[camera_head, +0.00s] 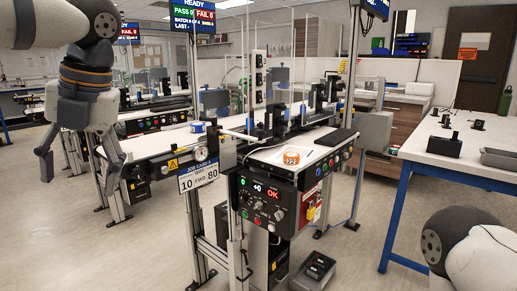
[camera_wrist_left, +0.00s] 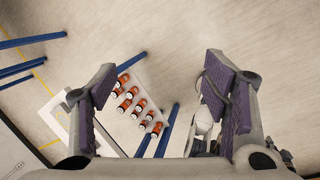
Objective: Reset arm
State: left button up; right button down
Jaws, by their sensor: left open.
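My left gripper (camera_head: 80,170) hangs at the left of the head view, fingers pointing down and spread apart, with nothing between them. It is in the air in front of the belt conveyors, apart from them. In the left wrist view the open fingers (camera_wrist_left: 160,80) frame bare floor and, lower down, a light surface with several orange-and-white cylinders (camera_wrist_left: 130,98). My right arm shows only as a joint at the lower right of the head view; its gripper is out of view.
A conveyor (camera_head: 160,142) bears a blue-and-white round item (camera_head: 197,127). An orange-and-white round item (camera_head: 291,157) sits on the station beside its control box (camera_head: 268,200). A white table (camera_head: 460,148) with blue legs stands at right. The floor at lower left is clear.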

pick_arm(q)
jog(key=w+a+f+m+t+y, duration=0.1)
jog(key=w+a+f+m+y, duration=0.25)
jog(key=f, duration=0.35)
jog(key=w+a+f+m+y, duration=0.25)
jog(key=w+f, duration=0.25)
jog(key=f, duration=0.3)
notch_tip(320, 180, down, 13)
jog(key=s+d+m+t+h, duration=0.15)
jog(key=m+t, duration=0.35)
jog(key=m, duration=0.8)
jog(key=s+d+f+m+g+h, duration=0.1)
jog(key=s+d+f+m+h, duration=0.15)
jog(key=s+f+m, duration=0.45)
jog(key=s+d+f+m+g+h, duration=0.1)
jog(key=s+d+f+m+h, duration=0.1)
jog(key=s+d+f+m, duration=0.45)
jog(key=s+f+m+g+h, duration=0.1)
jog(key=s+f+m+g, duration=0.1)
jog(key=s, duration=1)
jog(key=s+f+m+g+h, duration=0.2)
jog(key=s+m+g, duration=0.2)
jog(key=s, duration=0.7)
jog(key=shift+s+d+f+h, duration=0.3)
jog(key=shift+s+d, duration=0.1)
pick_arm(e)
jog(key=shift+w+f, duration=0.15)
jog(key=shift+w, duration=1.05)
